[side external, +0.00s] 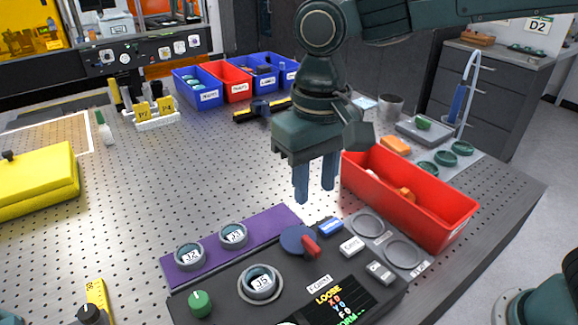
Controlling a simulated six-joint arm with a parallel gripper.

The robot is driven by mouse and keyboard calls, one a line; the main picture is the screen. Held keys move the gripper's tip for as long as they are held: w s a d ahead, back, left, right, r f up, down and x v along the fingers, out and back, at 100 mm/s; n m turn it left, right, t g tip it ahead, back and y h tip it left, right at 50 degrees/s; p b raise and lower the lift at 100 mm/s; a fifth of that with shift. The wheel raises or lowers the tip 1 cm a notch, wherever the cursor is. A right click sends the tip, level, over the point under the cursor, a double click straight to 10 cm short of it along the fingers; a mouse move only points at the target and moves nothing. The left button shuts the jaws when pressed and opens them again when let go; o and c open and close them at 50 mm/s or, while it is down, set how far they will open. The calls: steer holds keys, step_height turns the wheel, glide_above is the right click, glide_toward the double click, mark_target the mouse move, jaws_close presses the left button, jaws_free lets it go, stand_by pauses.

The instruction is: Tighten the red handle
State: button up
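The red handle (311,246) is a short bar on a round blue knob (293,238) on the dark control panel (222,291). It points toward the lower right. My gripper (315,194) hangs above and slightly behind the knob, fingers pointing down. Its two blue fingers are apart with nothing between them, and they do not touch the handle. A small display (342,298) on the panel shows "LOOSE" in yellow, with smaller lines below that are hard to read.
A red bin (440,232) stands close to the right of my gripper. Round sockets labelled J2 (189,256), J3 (233,235) and J5 (261,282) and a green knob (200,303) surround the handle's left side. The perforated table (150,190) is open at left centre.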

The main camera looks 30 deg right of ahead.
mark_target(311, 243)
step_height(311, 243, down, 12)
stand_by(0.6)
jaws_close()
